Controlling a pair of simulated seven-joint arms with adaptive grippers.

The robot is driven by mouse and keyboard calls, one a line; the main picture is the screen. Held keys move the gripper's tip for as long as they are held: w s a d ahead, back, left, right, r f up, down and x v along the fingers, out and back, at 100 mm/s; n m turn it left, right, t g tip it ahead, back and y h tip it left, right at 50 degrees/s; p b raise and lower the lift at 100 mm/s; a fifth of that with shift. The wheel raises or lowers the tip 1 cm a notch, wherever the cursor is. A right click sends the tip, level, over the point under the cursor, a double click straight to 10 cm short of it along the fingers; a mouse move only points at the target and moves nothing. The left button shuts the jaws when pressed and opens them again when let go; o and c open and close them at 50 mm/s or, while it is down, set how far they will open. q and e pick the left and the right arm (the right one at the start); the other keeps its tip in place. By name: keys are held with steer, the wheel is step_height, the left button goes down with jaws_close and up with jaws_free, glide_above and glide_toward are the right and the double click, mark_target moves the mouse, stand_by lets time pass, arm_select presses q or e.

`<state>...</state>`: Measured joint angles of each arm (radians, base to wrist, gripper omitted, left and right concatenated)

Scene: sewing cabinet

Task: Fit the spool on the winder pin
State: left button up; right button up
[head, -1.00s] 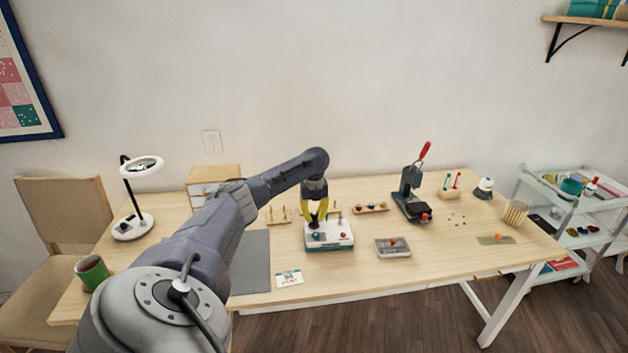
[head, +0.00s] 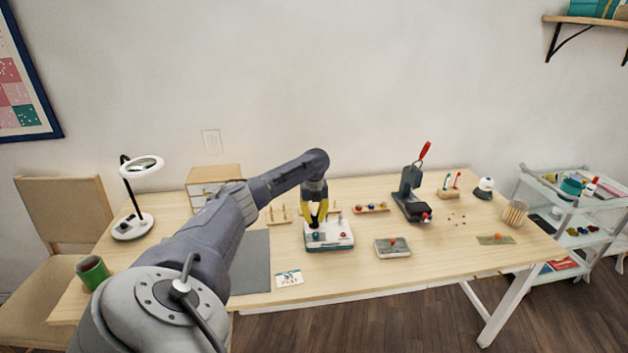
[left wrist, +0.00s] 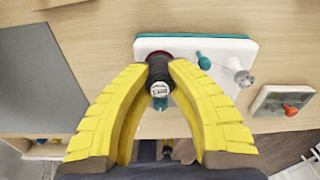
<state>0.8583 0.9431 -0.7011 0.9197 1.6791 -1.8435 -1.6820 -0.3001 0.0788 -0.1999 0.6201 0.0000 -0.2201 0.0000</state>
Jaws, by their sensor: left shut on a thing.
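The winder is a white box with a teal base (head: 330,241), standing on the table in the head view. Its white top (left wrist: 212,48) shows in the left wrist view with a teal knob (left wrist: 203,60) and a grey metal post (left wrist: 243,77). My left gripper (head: 315,222), with yellow fingers, points down over the winder's left part. It is shut on the spool (left wrist: 159,88), a small dark piece with a white labelled end facing the wrist camera. A red edge shows just behind it. The winder pin is hidden, so I cannot tell whether the spool is around it. My right gripper is not in view.
A wooden rack with pegs (head: 278,217) stands behind left, and a strip of spools (head: 371,209) behind right. A press (head: 410,195) stands farther right. A grey mat (head: 250,262) lies left.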

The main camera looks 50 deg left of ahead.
arm_select(q)
steer(key=shift+f, duration=0.15)
steer(key=o, duration=0.9)
steer(key=shift+r, duration=6)
